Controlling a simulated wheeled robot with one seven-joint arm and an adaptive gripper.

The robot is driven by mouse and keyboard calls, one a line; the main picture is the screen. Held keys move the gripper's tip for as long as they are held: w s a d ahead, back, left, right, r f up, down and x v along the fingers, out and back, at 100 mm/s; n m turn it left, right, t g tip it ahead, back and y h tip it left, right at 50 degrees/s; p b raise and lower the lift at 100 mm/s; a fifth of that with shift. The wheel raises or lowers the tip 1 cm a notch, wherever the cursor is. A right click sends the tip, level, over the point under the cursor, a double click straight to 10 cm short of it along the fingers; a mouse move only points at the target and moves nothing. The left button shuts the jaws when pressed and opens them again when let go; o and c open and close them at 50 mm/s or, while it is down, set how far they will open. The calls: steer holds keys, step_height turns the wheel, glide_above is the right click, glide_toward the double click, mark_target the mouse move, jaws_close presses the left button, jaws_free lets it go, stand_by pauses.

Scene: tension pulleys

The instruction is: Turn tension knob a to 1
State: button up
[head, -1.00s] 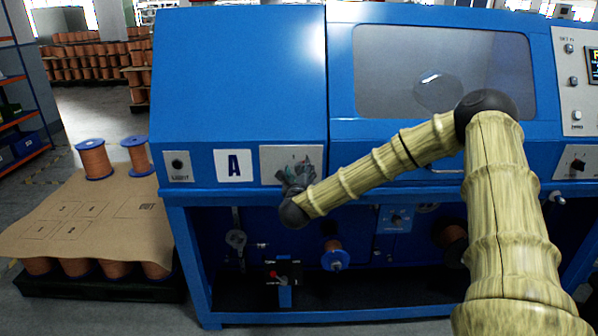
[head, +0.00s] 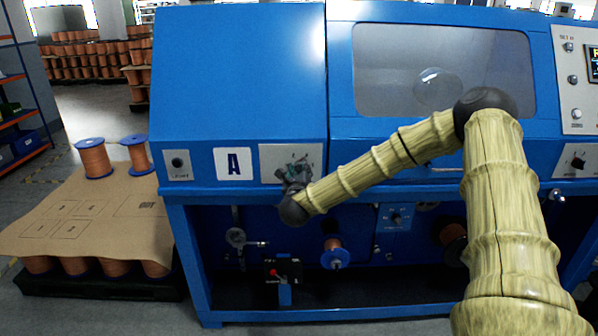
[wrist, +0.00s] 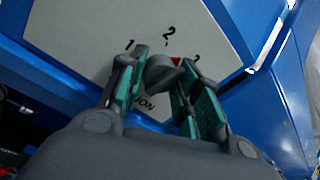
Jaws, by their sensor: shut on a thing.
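The tension knob (wrist: 160,74) is dark with a red mark and sits on a pale dial plate (wrist: 75,42) with the printed numbers 1, 2 and 3. In the wrist view the red mark faces up and right, about between the 2 and the 3. My gripper (wrist: 162,80) is shut on the knob, with one teal-padded finger on each side. In the head view my gripper (head: 294,172) is at the plate (head: 271,166), right of the letter A label (head: 233,164), and it hides the knob there.
The blue machine (head: 240,80) has a window on its right and an open lower bay with copper spools. A small black box with a red-tipped lever (head: 275,272) stands below my gripper. A pallet with a cardboard sheet (head: 85,225) and spools is at the left.

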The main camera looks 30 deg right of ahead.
steer(key=n+b, duration=0.1)
steer(key=n, duration=0.2)
steer(key=shift+f, duration=0.1)
steer(key=n+b, duration=0.1)
steer(key=n, duration=0.2)
steer(key=shift+n+t, duration=0.3)
steer(key=shift+n, duration=0.1)
steer(key=n, duration=0.3)
steer(key=shift+n, duration=0.4)
steer(key=n, duration=0.4)
steer(key=shift+t, duration=0.3)
steer(key=n+y, duration=0.1)
steer(key=n, duration=0.5)
steer(key=shift+n, duration=0.4)
steer(key=shift+o, duration=0.6)
steer(key=n, duration=0.3)
steer(key=shift+f+t+p, duration=0.15)
steer(key=shift+t+p, duration=0.15)
steer(key=shift+p, duration=0.1)
steer(key=shift+s+d+f+n, duration=0.1)
steer(key=shift+s+n, duration=0.05)
steer(key=shift+n, duration=0.25)
